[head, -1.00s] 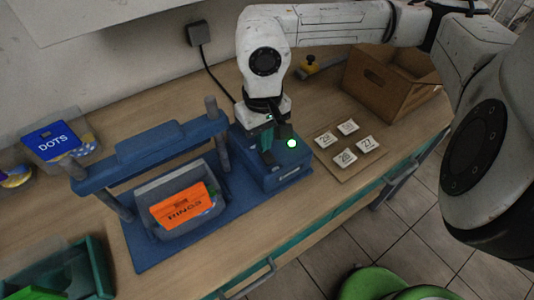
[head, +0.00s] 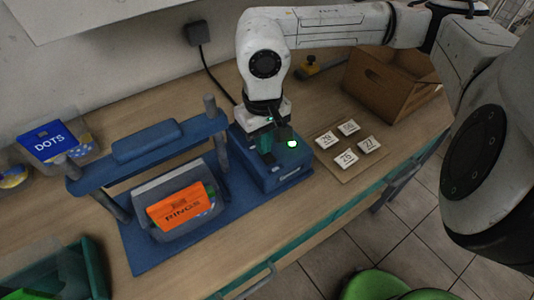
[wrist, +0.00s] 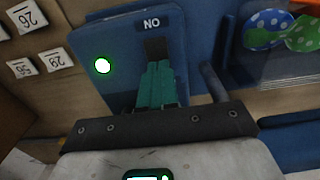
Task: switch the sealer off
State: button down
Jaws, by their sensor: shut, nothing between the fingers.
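The sealer's blue control box (head: 285,177) stands at the right end of the blue base. Its round green lamp (head: 292,144) is lit; the lamp (wrist: 102,65) also glows in the wrist view. In the wrist view an "ON" label (wrist: 152,24) appears upside down beside a dark switch or slot (wrist: 156,48). My gripper (head: 267,156) is pointed down at the top of the box. Its green fingers (wrist: 157,68) are shut and empty, with their tips at the dark switch area. They partly hide it, so I cannot tell the switch's position or whether they touch it.
A blue frame with a crossbar (head: 150,148) stands left of the box, over a grey tray (head: 178,231) with an orange RINGS packet (head: 180,208). Several numbered cards (head: 346,159) and a cardboard box (head: 392,85) are to the right.

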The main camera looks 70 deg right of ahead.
jog(key=shift+r+p, duration=0.9)
jog(key=shift+r, duration=2.55)
